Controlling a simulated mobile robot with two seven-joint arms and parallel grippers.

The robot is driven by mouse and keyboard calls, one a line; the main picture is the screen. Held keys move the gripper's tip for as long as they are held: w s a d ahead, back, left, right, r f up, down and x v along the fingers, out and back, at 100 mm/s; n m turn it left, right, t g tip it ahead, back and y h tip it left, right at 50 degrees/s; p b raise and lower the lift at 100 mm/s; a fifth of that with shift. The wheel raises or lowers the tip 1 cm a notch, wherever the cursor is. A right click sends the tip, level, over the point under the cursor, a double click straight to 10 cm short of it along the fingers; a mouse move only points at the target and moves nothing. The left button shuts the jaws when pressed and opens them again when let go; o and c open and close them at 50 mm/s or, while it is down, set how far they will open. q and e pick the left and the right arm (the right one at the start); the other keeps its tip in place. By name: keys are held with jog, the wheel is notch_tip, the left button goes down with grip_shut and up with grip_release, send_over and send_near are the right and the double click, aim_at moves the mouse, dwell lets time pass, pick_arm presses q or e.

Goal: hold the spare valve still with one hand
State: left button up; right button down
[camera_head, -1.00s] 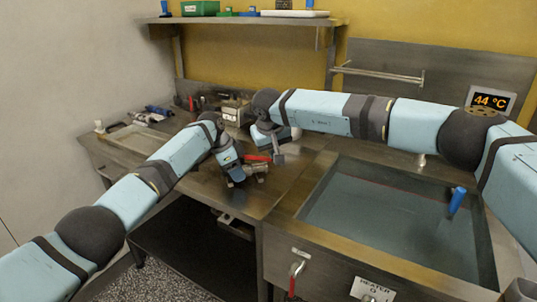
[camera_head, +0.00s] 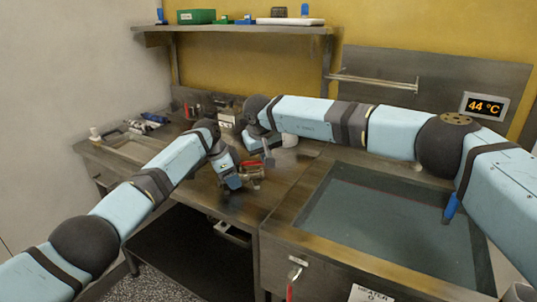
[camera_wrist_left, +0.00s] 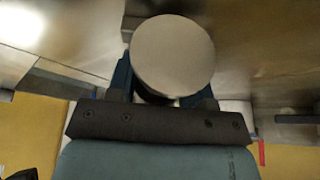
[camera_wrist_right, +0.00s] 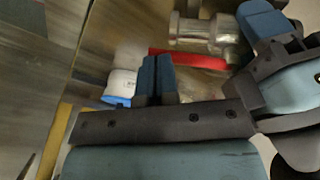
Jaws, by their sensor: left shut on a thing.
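The spare valve (camera_head: 252,173), a metal body with a red handle, is above the worktop near its front edge, in the middle of the head view. My left gripper (camera_head: 234,183) is shut on the valve. In the left wrist view the valve's round metal end (camera_wrist_left: 172,56) fills the space between the blue fingers. The right wrist view shows the valve body (camera_wrist_right: 203,33) and its red lever (camera_wrist_right: 187,59) beside the left fingers. My right gripper (camera_wrist_right: 155,78) has its blue fingers together with nothing visible between them, close to the valve but apart from it.
A white cylinder (camera_head: 291,140) stands behind the right gripper. A water tank (camera_head: 390,225) with a blue-handled item (camera_head: 451,206) is at right, under a 44 °C display (camera_head: 485,106). Small tools lie at the worktop's far left. A shelf (camera_head: 235,29) hangs above.

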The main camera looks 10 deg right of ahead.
jog(key=shift+r, duration=0.15)
notch_tip(320, 180, up, 9)
jog(key=s+d, duration=0.2)
jog(key=shift+s+d, duration=0.15)
jog(key=shift+s, duration=0.15)
dwell(0.4)
